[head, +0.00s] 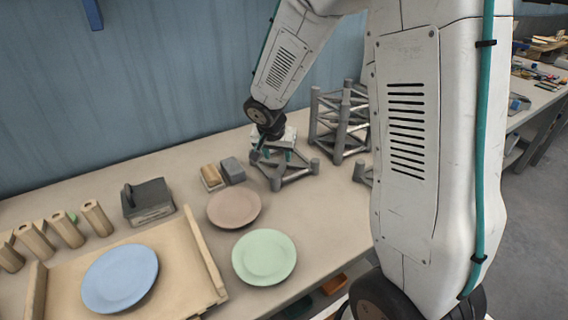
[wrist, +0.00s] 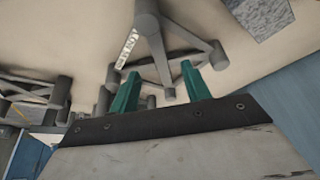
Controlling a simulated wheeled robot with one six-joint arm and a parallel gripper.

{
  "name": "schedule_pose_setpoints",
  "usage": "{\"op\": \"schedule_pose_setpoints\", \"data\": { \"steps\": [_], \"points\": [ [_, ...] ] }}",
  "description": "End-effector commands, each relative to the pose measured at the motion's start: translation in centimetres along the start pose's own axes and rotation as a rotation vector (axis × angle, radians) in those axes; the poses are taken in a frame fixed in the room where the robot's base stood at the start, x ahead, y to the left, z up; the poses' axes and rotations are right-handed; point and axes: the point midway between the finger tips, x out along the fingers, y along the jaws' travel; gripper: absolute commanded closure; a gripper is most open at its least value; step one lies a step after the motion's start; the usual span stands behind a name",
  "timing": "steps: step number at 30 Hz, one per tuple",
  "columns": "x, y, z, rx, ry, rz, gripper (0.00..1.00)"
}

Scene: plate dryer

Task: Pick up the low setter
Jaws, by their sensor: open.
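The low setter is a grey frame of bars and short round posts (head: 297,170), standing on the table in the head view. The wrist view shows it close up (wrist: 157,45), with a white label on one bar that seems to read "LOW". My gripper (head: 273,154) is over the setter's back left part in the head view. In the wrist view the two green fingers of my gripper (wrist: 160,70) are apart, with a bar and post of the setter between them in the picture. I cannot tell whether the fingers touch it.
A taller grey setter (head: 340,122) stands behind right; another grey piece (head: 363,173) is partly hidden by my arm. Pink (head: 234,208), green (head: 264,257) and blue (head: 120,278) plates lie in front and left. Small blocks (head: 232,170) sit just left of the low setter.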

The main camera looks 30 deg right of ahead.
Motion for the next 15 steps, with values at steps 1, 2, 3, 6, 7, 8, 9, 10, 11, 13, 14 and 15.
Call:
{"op": "schedule_pose_setpoints", "data": {
  "steps": [1, 2, 3, 6, 7, 8, 9, 10, 11, 13, 14, 15],
  "points": [
    [0.6, 0.0, 0.0, 0.003, -0.002, 0.001, 0.53],
    [1.0, 0.0, 0.0, 0.005, -0.002, 0.001, 0.53],
    [1.5, 0.0, 0.0, 0.004, -0.002, 0.001, 0.53],
    [2.6, 0.1, 0.0, 0.005, -0.002, 0.001, 0.53],
    [2.9, 0.1, 0.0, 0.005, -0.002, 0.001, 0.53],
    [3.2, 0.1, 0.0, 0.005, -0.002, 0.001, 0.53],
    [3.7, 0.2, 0.0, 0.005, -0.003, 0.002, 0.53],
    [4.2, 0.2, 0.0, 0.004, -0.004, 0.002, 0.53],
    [4.7, 0.2, 0.0, 0.004, -0.004, 0.002, 0.53],
    [5.8, 0.3, 0.1, 0.004, -0.004, 0.003, 0.53],
    [6.2, 0.3, 0.0, 0.004, -0.003, 0.002, 0.53],
    [6.8, 0.3, 0.0, 0.004, -0.003, 0.002, 0.53]
  ]
}}
